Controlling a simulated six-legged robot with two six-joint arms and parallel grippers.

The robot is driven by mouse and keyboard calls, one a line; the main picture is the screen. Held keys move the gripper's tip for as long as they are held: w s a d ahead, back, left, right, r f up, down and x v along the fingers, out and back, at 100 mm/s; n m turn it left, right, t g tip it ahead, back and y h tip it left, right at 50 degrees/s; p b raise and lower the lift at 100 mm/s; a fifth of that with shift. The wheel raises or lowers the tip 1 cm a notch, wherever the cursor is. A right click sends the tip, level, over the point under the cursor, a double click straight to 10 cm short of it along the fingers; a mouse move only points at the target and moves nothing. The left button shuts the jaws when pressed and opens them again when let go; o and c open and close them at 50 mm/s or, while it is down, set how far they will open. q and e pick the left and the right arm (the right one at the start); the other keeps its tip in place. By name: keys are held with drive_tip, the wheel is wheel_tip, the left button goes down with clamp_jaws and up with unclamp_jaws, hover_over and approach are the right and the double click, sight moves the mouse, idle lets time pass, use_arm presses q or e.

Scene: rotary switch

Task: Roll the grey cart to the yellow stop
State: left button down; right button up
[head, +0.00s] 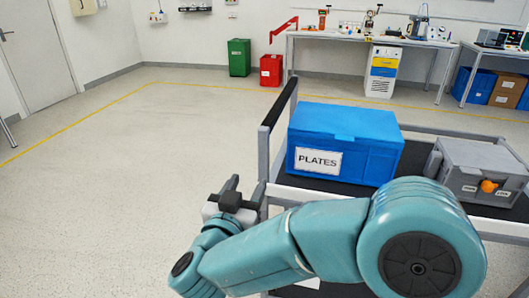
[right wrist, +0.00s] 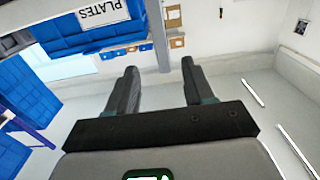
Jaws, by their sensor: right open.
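The grey cart (head: 264,160) stands at the right of the head view, with dark shelves and an upright end frame topped by a black bar (head: 279,103). My right gripper (head: 226,190) is just left of that end frame, open and empty. In the right wrist view its two fingers (right wrist: 159,80) are spread, and a grey bar (right wrist: 155,30) shows beyond and between them; I cannot tell how near it is. My right arm hides the cart's lower front. A yellow line (head: 80,120) runs along the floor; no separate yellow stop is recognizable. My left gripper is out of view.
A blue box marked PLATES (head: 345,135) and a grey box with an orange knob (head: 470,180) sit on the cart. Green (head: 239,57) and red (head: 271,70) bins and a workbench (head: 340,38) stand by the back wall. The floor left of the cart is clear.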

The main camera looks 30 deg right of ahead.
sight(266, 149)
drive_tip(key=b+x, duration=0.1)
drive_tip(key=x, duration=1.4)
drive_tip(key=shift+w+d, duration=0.1)
clamp_jaws()
